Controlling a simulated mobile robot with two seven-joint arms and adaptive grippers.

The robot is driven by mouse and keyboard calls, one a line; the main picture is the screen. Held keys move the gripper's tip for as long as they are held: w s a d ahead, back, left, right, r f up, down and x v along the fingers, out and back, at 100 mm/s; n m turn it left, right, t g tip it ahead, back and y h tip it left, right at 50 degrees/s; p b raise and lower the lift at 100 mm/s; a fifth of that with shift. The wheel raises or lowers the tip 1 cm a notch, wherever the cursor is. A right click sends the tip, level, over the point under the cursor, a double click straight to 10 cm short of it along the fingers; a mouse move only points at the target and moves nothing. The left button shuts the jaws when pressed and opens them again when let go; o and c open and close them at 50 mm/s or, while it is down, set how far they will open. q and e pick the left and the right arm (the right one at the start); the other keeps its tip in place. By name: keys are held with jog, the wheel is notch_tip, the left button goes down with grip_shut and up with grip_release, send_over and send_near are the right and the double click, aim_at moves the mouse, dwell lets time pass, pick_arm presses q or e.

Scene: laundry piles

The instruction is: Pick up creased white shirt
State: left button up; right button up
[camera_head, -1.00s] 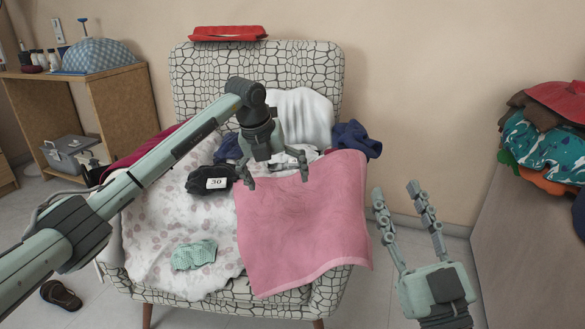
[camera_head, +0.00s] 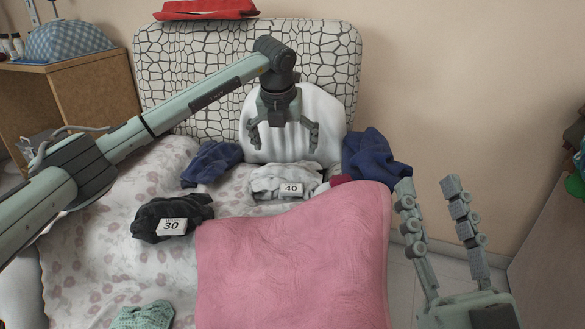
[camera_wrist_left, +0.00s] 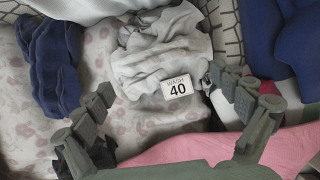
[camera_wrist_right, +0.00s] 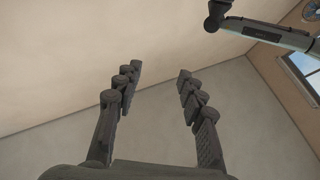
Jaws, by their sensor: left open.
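My left gripper (camera_head: 283,140) is open and empty, pointing down above the garment. In the left wrist view its fingers (camera_wrist_left: 164,84) spread to either side of the garment. My right gripper (camera_head: 429,186) is open and empty, pointing up to the right of the chair.
Dark blue garments (camera_head: 212,163) (camera_head: 372,155) flank the white one. A black garment with a 30 tag (camera_head: 160,212) lies at left. A smooth white piece (camera_head: 320,115) leans on the patterned backrest (camera_head: 170,60).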

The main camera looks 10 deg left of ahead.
aim_at(287, 166)
pick_arm(q)
jog(key=shift+w+f, duration=0.3)
jog(key=b+x, duration=0.1)
jog(key=x, duration=0.6)
jog(key=shift+a, duration=0.1)
pick_arm(e)
jog(key=shift+s+d+r+t, duration=0.25)
jog(key=shift+s+r+t, duration=0.05)
jog(key=shift+r+t, duration=0.2)
jog(key=shift+s+d+r+t, duration=0.2)
jog(key=shift+s+r+t, duration=0.1)
jog(key=shift+r+t, duration=0.2)
jog(key=shift+f, duration=0.1)
pick_arm(q)
jog(key=shift+r, duration=0.1)
jog(key=c, duration=1.9)
